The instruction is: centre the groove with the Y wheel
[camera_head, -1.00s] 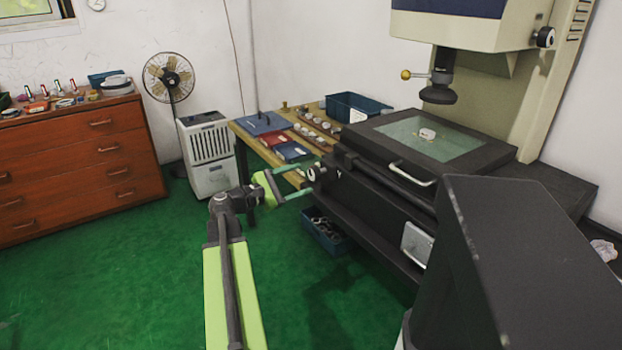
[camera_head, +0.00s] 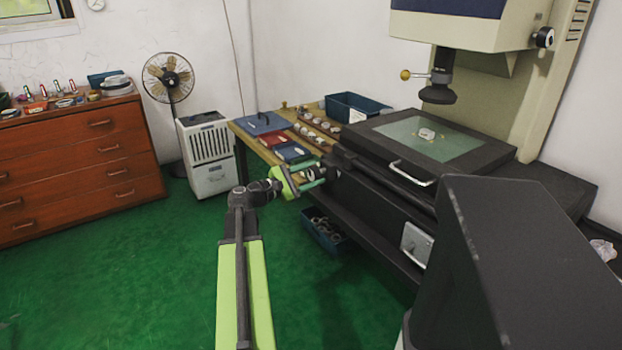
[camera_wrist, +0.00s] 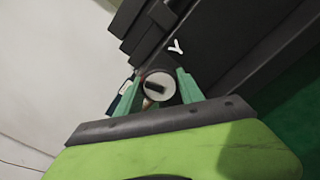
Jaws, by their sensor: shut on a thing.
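My gripper (camera_head: 316,176) is at the left end of the dark machine stage, with its green fingers around the Y wheel (camera_wrist: 166,74). In the wrist view my gripper (camera_wrist: 160,88) has one finger on each side of the wheel, shut on it. The wheel's pale round face with a black bar shows between the fingers. A white letter Y (camera_wrist: 176,46) is marked on the dark body beyond it. A small pale ring (camera_head: 427,134) lies on the glass plate (camera_head: 455,147) of the stage. Its groove is too small to make out.
The measuring machine's lens head (camera_head: 438,92) hangs above the stage. A wooden table (camera_head: 244,137) with trays and rings stands behind my gripper. A blue bin (camera_head: 325,238) of rings sits below the stage. The green floor to the left is clear.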

